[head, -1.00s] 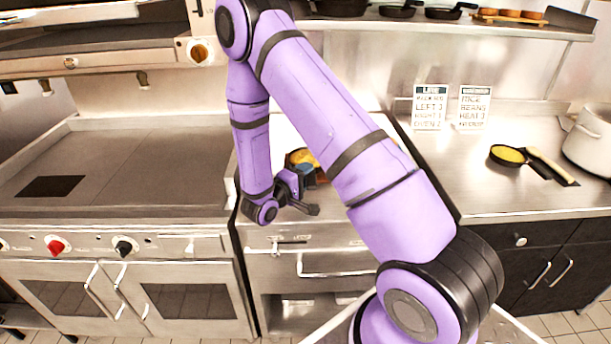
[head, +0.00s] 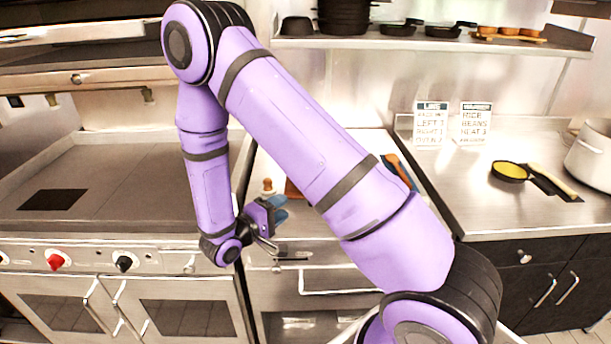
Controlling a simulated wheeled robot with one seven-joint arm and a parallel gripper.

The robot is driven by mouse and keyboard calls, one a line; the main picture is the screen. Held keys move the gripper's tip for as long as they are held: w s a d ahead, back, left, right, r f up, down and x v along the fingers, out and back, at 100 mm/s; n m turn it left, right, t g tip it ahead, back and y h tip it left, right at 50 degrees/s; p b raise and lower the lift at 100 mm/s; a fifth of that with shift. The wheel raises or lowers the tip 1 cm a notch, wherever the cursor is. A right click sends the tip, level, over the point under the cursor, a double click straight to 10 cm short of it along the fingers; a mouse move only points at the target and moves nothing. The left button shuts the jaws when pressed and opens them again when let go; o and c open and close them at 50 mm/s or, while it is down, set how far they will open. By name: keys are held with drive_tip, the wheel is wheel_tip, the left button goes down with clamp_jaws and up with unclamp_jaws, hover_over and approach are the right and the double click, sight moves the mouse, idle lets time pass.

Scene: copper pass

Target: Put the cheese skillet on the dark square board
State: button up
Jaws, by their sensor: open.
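A small black skillet with a yellow filling (head: 510,172), which looks like the cheese skillet, sits on the steel counter at right. Its handle runs to the right, beside a pale wooden utensil. A dark flat square (head: 52,199), possibly the dark square board, lies on the steel top at left. My gripper (head: 279,208) is open, with blue fingertips, over the front of the middle counter. It is far from both the skillet and the square. Nothing shows between the fingers. My arm hides much of the middle counter.
A reddish-brown item (head: 293,189) shows partly behind my arm, near a small wooden knob-like object (head: 268,186). A wooden-handled utensil (head: 398,168) lies over blue material at the middle counter's right. Two signs (head: 431,123) stand behind. A large pot (head: 592,155) stands far right.

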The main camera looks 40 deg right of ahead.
drive_tip(key=s+d+r+m+g+y, duration=0.2)
drive_tip(key=s+r+g+y, duration=0.25)
drive_tip(key=r, duration=0.45)
drive_tip(key=s+d+r+m+g+y, duration=0.25)
drive_tip(key=s+r, duration=0.35)
drive_tip(key=r, duration=0.3)
drive_tip(key=s+a+r+n+t+y, duration=0.2)
drive_tip(key=s+a+r+t+y, duration=0.4)
drive_tip(key=s+r+t+y, duration=0.2)
drive_tip(key=s+r+y, duration=0.2)
drive_tip(key=s+r, duration=0.2)
drive_tip(key=r, duration=0.1)
drive_tip(key=shift+s+a+r+t, duration=0.15)
drive_tip(key=shift+s+t, duration=0.15)
drive_tip(key=shift+s, duration=0.1)
